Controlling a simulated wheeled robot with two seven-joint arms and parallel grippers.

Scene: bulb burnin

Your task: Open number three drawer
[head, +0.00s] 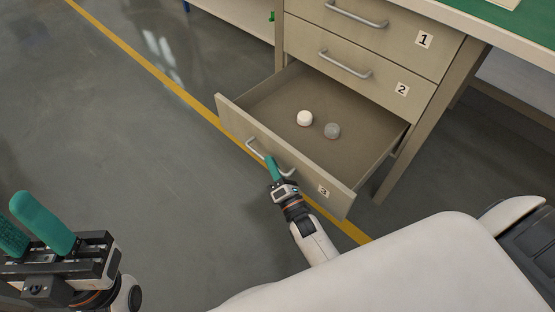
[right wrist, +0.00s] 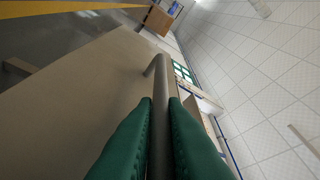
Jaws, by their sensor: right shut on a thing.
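The number three drawer (head: 285,152) is the lowest of the drawers in the head view and stands pulled out, its inside showing. Its front bears a label "3" (head: 323,191) and a grey bar handle (head: 256,149). My right gripper (head: 271,162) is at this handle, shut on it. In the right wrist view the handle bar (right wrist: 160,120) runs between the two green fingers. My left gripper (head: 42,222) is at the lower left of the head view, away from the drawer, its green fingers apart with nothing seen between them.
A white round thing (head: 305,118) and a grey round thing (head: 332,130) lie inside the drawer. Drawers one (head: 390,35) and two (head: 375,80) above are shut. A yellow line (head: 150,65) crosses the grey floor, which is clear at left.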

